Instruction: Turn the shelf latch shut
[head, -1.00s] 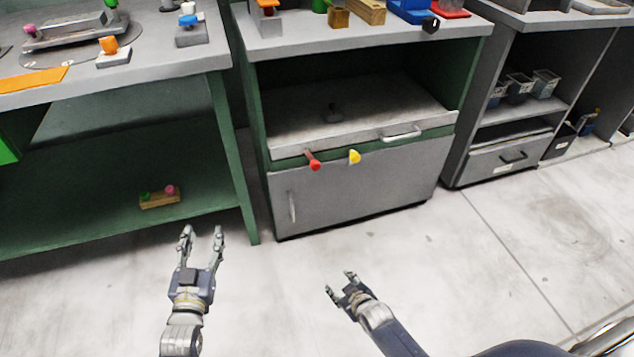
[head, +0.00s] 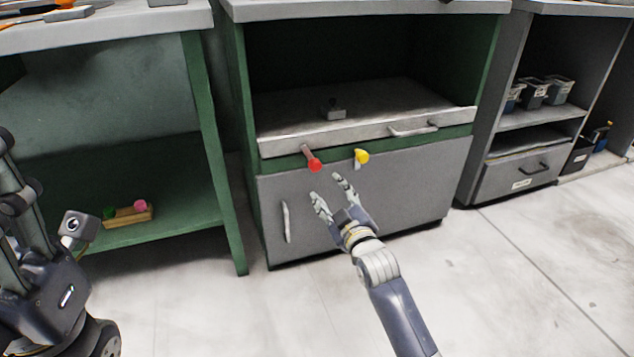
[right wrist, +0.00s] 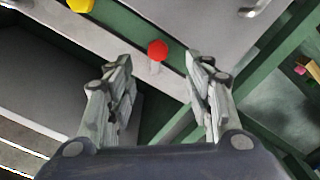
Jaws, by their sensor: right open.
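The red one points outward and slightly down. My right gripper (head: 325,184) is open and empty, just below the two handles in front of the grey door. In the right wrist view the red tip (right wrist: 157,50) shows between the open fingers, beyond them; the yellow tip (right wrist: 80,4) is at the top left.
The grey door (head: 400,185) below has a vertical handle (head: 286,222). The shelf has a front handle (head: 413,130) and a small grey item (head: 334,110) on it. A green bench (head: 215,190) stands left, a grey drawer cabinet (head: 500,180) right. The floor in front is clear.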

